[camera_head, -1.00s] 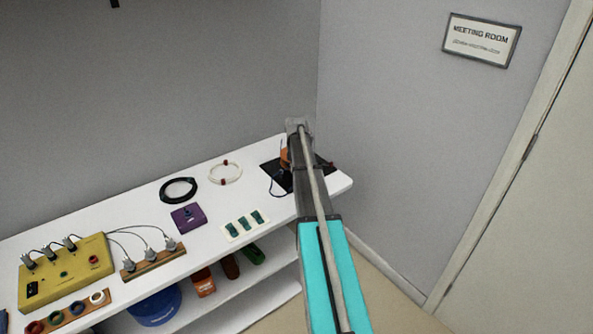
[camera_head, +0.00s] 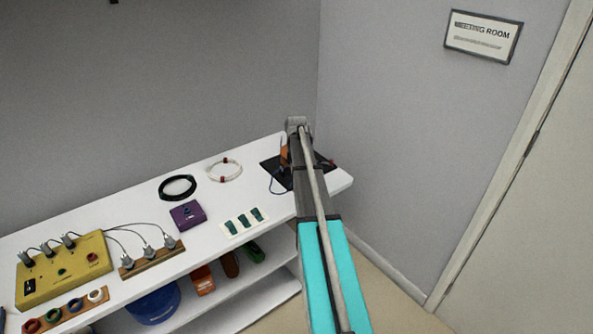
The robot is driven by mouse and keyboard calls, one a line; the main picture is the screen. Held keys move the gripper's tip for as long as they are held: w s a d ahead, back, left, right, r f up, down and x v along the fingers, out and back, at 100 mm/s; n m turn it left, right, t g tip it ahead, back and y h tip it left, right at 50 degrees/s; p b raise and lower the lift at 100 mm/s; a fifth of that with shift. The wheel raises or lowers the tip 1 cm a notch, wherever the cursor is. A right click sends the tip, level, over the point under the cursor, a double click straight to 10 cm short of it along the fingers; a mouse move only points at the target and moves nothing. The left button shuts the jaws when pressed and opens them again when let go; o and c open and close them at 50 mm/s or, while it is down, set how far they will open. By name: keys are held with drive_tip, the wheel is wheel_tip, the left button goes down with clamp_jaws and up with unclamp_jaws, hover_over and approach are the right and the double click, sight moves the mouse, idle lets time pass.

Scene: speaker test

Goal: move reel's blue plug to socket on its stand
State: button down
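An orange reel part (camera_head: 284,155) shows beside my arm on a black mat (camera_head: 270,172) at the right end of the white table. A small red piece (camera_head: 332,162) shows at the mat's right edge. My arm reaches over the mat and covers most of the reel and stand. The blue plug and its socket cannot be made out. The grey end of my arm (camera_head: 298,124) is above the mat's far side. My gripper's fingers are hidden behind the arm, so their opening and any hold cannot be seen.
Left of the mat lie a white cable ring (camera_head: 224,170), a black cable coil (camera_head: 178,187), a purple box (camera_head: 187,215) and a pale card with green pieces (camera_head: 230,228). A yellow box (camera_head: 70,277) with cables stands far left. Walls rise behind and right.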

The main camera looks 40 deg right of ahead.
drive_tip(key=shift+c, duration=2.4)
unclamp_jaws()
drive_tip(key=shift+r, duration=0.15)
drive_tip(key=shift+r+p, duration=3.6)
drive_tip(key=shift+p, duration=0.2)
drive_tip(key=s+a+r+m+p, duration=0.1)
drive_tip(key=s+a+m, duration=0.5)
drive_tip(key=a, duration=0.7)
drive_tip(key=s+a+r+m+p, duration=0.1)
drive_tip(key=s+a+m, duration=0.6)
drive_tip(key=a, duration=0.7)
drive_tip(key=s+a+r+m+p, duration=0.1)
drive_tip(key=s+a+m, duration=0.6)
drive_tip(key=a, duration=0.7)
drive_tip(key=m, duration=0.2)
drive_tip(key=shift+s+a+r+m, duration=0.2)
drive_tip(key=shift+s+a+m, duration=0.05)
drive_tip(key=shift+m, duration=0.05)
